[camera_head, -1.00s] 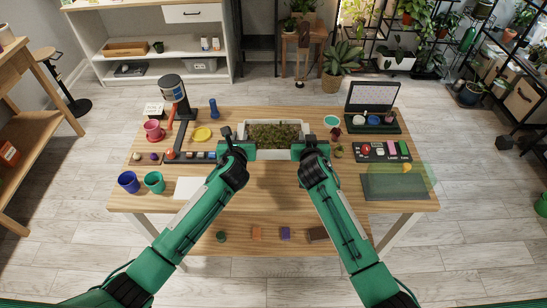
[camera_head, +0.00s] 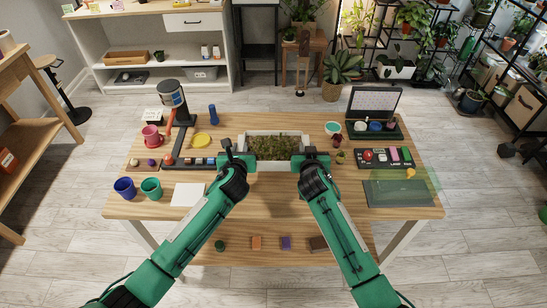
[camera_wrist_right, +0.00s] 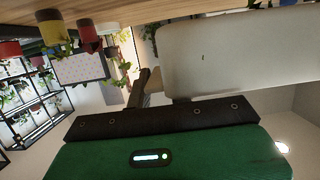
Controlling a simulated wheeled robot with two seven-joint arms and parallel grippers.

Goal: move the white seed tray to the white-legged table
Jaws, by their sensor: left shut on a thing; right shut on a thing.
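The white seed tray (camera_head: 277,166), filled with green seedlings, is level over the middle of the wooden table with white legs (camera_head: 300,205). My left gripper (camera_head: 247,158) is shut on the tray's left end. My right gripper (camera_head: 302,160) is shut on its right end. In the right wrist view the tray's pale wall (camera_wrist_right: 235,55) is beside the dark finger of my right gripper (camera_wrist_right: 150,95), with the tabletop along the picture's top edge. I cannot tell whether the tray's underside touches the tabletop.
Blue (camera_head: 125,188) and teal (camera_head: 151,188) pots, a white sheet (camera_head: 188,195) and a yellow dish (camera_head: 200,139) are left of the tray. A teal-topped pot (camera_head: 332,128), a button panel (camera_head: 385,158) and an open case (camera_head: 374,128) are right. Tabletop in front is clear.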

